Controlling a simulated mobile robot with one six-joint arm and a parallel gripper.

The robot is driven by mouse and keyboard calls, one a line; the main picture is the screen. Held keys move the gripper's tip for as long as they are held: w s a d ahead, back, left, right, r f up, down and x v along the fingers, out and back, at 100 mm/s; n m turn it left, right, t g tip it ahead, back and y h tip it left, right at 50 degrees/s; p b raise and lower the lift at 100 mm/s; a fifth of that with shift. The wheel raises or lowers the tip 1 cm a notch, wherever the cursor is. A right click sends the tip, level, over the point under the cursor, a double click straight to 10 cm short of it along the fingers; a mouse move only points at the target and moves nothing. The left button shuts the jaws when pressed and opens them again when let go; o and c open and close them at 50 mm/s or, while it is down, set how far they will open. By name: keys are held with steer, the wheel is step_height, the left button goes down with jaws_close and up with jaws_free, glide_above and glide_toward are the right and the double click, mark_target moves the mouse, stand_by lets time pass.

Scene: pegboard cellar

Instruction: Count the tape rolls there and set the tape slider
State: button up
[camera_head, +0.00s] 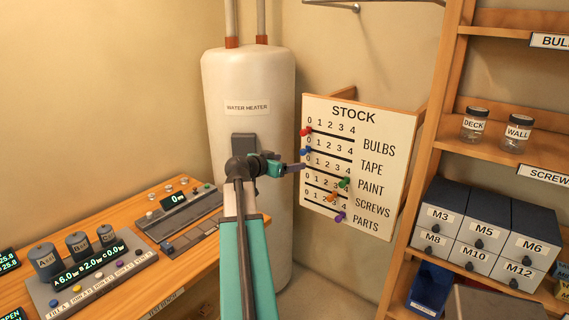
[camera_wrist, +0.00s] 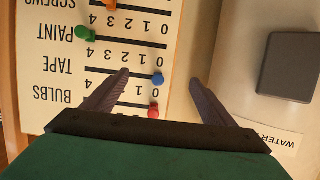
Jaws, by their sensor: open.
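The white STOCK board (camera_head: 390,205) has labelled slider rows for bulbs, tape, paint, screws and parts. The blue tape knob (camera_head: 305,152) is at the 0 end of its slot; it also shows in the wrist view (camera_wrist: 158,79). My gripper (camera_head: 300,167) is at the board's left edge, close to that knob. In the wrist view my gripper (camera_wrist: 160,76) is open, with the blue knob appearing between its fingertips; I cannot tell whether either finger touches it. No tape rolls are recognisable in either view.
The red bulbs knob (camera_wrist: 153,112) is at 0, close to the blue one. The green paint knob (camera_head: 344,182) is near 4. The water heater (camera_head: 247,80) stands behind my arm. A wooden shelf (camera_head: 425,170) with jars and drawers is right; a workbench (camera_head: 130,225) is left.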

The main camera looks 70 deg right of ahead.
mark_target(302, 153)
steer(key=shift+s+d+r+p, duration=0.1)
steer(key=shift+s+d+p, duration=0.25)
steer(key=shift+d, duration=0.6)
steer(key=shift+s+d+f+p, duration=0.1)
steer(key=shift+d+p, duration=0.4)
steer(key=shift+d, duration=0.4)
steer(key=shift+s+d+r+p, duration=0.1)
steer(key=shift+s+d+p, duration=0.25)
steer(key=shift+d, duration=0.6)
steer(key=shift+s+d+b, duration=0.25)
steer(key=shift+d+b, duration=0.4)
steer(key=shift+d, duration=0.35)
steer(key=shift+s+d+b, duration=0.25)
steer(key=shift+d+b, duration=0.35)
steer(key=shift+d, duration=0.4)
steer(key=c, duration=1.7)
steer(key=shift+o, duration=0.2)
